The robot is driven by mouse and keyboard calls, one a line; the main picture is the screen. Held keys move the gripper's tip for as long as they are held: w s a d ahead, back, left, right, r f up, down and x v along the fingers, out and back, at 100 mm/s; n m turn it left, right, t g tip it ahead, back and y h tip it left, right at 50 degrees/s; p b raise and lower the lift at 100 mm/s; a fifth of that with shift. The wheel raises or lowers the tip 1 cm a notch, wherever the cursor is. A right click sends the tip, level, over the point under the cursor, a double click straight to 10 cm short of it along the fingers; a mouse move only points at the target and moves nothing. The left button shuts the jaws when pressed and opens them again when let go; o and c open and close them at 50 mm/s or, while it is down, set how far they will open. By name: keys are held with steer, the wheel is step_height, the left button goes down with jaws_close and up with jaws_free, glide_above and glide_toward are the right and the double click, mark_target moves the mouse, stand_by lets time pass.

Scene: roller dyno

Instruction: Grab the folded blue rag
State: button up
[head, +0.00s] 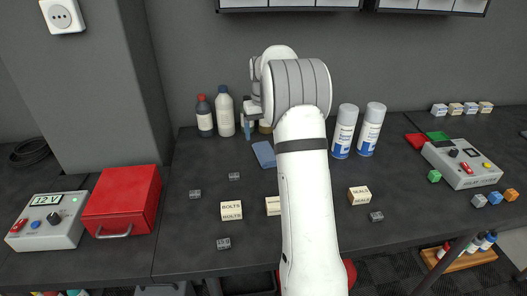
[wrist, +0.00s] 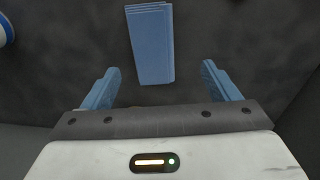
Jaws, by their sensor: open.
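The folded blue rag (head: 264,154) lies flat on the dark worktop in the head view, just left of my arm, which may hide part of it. In the wrist view the rag (wrist: 151,44) is a blue folded strip with layered edges at its far end. My gripper (wrist: 160,80) is open, its two blue fingers spread to either side of the rag's near end. Nothing is between the fingertips except the near edge region of the rag beyond them. In the head view my gripper (head: 249,128) is mostly hidden behind my arm, above the worktop near the bottles.
A white bottle (head: 225,112) and a dark bottle (head: 204,117) stand left of my gripper. Two spray cans (head: 358,130) stand to the right. Bolt boxes (head: 231,210) and small grey blocks lie nearer. A red toolbox (head: 122,201) sits left.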

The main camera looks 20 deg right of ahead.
mark_target(266, 152)
steer(key=shift+w+d+f, duration=0.3)
steer(key=shift+w+d, duration=0.05)
steer(key=shift+w+d+f, duration=0.1)
steer(key=shift+f, duration=0.2)
steer(key=f, duration=0.2)
steer(key=f+p, duration=0.1)
steer(key=f, duration=0.3)
steer(key=shift+s+d+f, duration=0.15)
steer(key=shift+s+d, duration=0.1)
steer(key=shift+d, duration=0.15)
steer(key=shift+f, duration=0.5)
steer(key=c, duration=1.1)
